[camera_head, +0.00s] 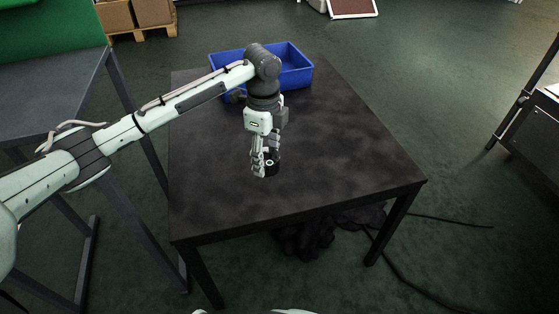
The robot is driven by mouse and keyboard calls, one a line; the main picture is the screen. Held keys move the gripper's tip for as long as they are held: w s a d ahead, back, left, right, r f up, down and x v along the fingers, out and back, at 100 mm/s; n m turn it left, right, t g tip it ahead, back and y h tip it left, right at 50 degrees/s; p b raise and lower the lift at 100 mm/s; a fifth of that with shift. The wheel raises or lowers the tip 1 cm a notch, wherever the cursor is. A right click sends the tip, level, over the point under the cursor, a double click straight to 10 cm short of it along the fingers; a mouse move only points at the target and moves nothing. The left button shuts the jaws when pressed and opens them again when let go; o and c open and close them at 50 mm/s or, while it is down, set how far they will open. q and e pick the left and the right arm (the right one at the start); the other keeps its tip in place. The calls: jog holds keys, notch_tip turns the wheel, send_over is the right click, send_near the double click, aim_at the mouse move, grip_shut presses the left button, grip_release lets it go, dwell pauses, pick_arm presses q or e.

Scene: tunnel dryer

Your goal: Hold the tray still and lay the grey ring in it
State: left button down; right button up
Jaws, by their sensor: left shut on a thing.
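The blue tray (297,68) stands at the far edge of the dark table, partly hidden behind my left arm. My left gripper (265,163) points down over the middle of the table, in front of the tray and apart from it. It is shut on a small dark round piece (275,158), close to the table top. I cannot tell surely whether this piece is the grey ring, or whether it touches the table. A small grey thing (235,96) shows at the tray's near left corner, too unclear to name.
The black table (350,160) is bare to the right of my left gripper and in front of it. A grey bench (50,95) with a green panel stands at the left. Cardboard boxes (135,13) sit on a pallet behind. Cables lie on the floor at the right.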

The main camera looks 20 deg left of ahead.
pick_arm(q)
jog(key=s+a+r, duration=0.4)
jog(key=a+r, duration=0.1)
jog(key=a, duration=0.1)
jog(key=shift+s+a, duration=0.25)
jog(key=shift+s, duration=0.1)
